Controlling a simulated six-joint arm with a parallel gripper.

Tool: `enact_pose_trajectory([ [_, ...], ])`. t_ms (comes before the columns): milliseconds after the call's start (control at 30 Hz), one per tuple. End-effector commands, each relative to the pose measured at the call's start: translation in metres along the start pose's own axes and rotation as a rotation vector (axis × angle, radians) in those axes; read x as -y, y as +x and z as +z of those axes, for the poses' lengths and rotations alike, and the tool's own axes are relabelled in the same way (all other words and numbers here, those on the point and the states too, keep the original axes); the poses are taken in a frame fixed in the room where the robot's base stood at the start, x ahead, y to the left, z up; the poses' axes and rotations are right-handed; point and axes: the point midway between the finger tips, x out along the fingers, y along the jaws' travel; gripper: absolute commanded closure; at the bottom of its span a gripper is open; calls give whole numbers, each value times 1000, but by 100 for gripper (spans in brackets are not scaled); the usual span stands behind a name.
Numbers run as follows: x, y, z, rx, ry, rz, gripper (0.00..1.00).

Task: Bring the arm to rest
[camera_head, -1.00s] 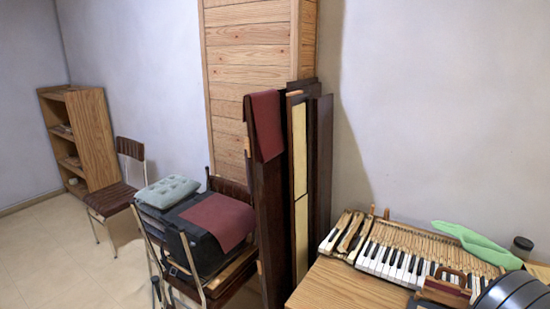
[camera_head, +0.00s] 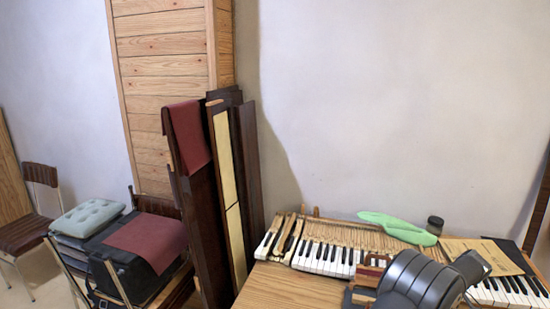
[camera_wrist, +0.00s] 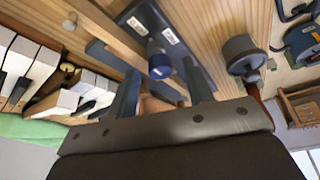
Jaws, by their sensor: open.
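My gripper (camera_wrist: 162,84) shows in the wrist view with its two dark fingers spread apart. Nothing is clearly held between them; a blue-capped dark object (camera_wrist: 160,64) shows beyond the gap. Dark grey rounded links of my arm are at the lower right of the head view. My gripper itself cannot be made out there. The piano keys (camera_head: 325,258) lie on the wooden table (camera_head: 275,288) in the head view, partly hidden by my arm. Keys (camera_wrist: 35,60) also show at the left of the wrist view.
Dark upright panels (camera_head: 246,165) lean at the table's left. A chair (camera_head: 140,250) loaded with cases stands farther left. A grey round-headed object (camera_wrist: 240,55) is near the right finger.

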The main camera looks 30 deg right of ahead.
Motion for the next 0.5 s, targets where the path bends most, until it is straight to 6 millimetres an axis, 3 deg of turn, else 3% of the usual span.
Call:
enact_pose_trajectory([
  [500, 0, 0, 0, 0, 0, 1, 53],
])
